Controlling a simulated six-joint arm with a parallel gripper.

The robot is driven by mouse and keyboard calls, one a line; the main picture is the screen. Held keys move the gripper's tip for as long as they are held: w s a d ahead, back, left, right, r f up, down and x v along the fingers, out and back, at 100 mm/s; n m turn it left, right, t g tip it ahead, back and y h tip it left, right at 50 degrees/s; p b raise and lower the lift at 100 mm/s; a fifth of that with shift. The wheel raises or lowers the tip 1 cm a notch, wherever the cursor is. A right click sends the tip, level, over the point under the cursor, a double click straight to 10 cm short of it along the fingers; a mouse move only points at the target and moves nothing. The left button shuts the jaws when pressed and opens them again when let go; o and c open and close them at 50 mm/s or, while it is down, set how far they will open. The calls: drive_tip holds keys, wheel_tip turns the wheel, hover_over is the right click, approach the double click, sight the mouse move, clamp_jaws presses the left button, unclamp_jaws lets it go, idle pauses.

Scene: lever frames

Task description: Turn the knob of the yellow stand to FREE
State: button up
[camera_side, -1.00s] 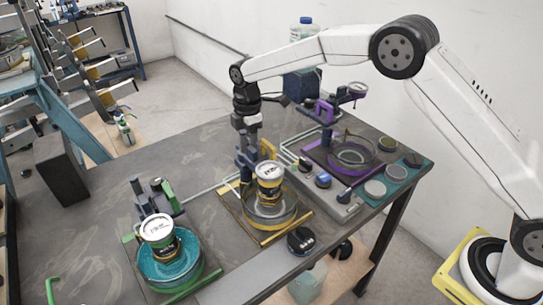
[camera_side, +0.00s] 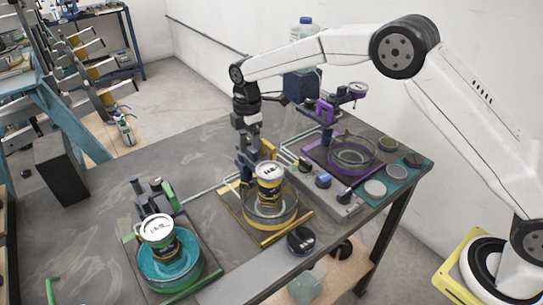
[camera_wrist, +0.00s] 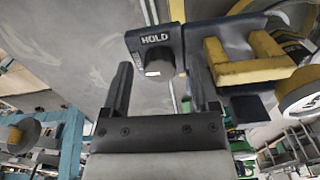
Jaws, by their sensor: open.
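The yellow stand (camera_side: 267,155) is on the bench, its yellow-edged base (camera_side: 270,240) under a glass dish (camera_side: 287,213) with a yellow-banded can (camera_side: 269,183) above the dish. My gripper (camera_side: 251,148) is at the top of this stand, pointing down. In the wrist view my gripper (camera_wrist: 160,63) is open, a finger on each side of the dark knob (camera_wrist: 158,68), which has a pale face. I cannot tell whether the fingers touch it. The stand's dark block reads HOLD (camera_wrist: 155,38); its yellow bracket (camera_wrist: 240,62) is at the right. No FREE mark is readable.
The green stand (camera_side: 165,190) with a teal dish is at the front left. The purple stand (camera_side: 326,110) is behind right. A grey box with several knobs (camera_side: 338,197) is close to the yellow stand's right.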

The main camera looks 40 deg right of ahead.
sight(250, 140)
drive_tip(key=shift+r, duration=3.9)
drive_tip(key=shift+s+d+m, duration=0.35)
drive_tip(key=shift+m, duration=0.05)
drive_tip(key=s+d+f+m+t, duration=0.1)
drive_tip(key=s+d+f+m, duration=0.1)
drive_tip(key=s+m, duration=0.3)
drive_tip(key=s+d+f+m, duration=0.2)
drive_tip(key=s+d+m, duration=0.3)
drive_tip(key=s, duration=0.9)
drive_tip(key=s+d+f+m+t, duration=0.1)
drive_tip(key=s+d+m, duration=0.3)
drive_tip(key=s, duration=0.5)
drive_tip(key=shift+s+f+m+t, duration=0.3)
drive_tip(key=shift+f+m, duration=0.55)
drive_tip(key=shift+m, duration=0.35)
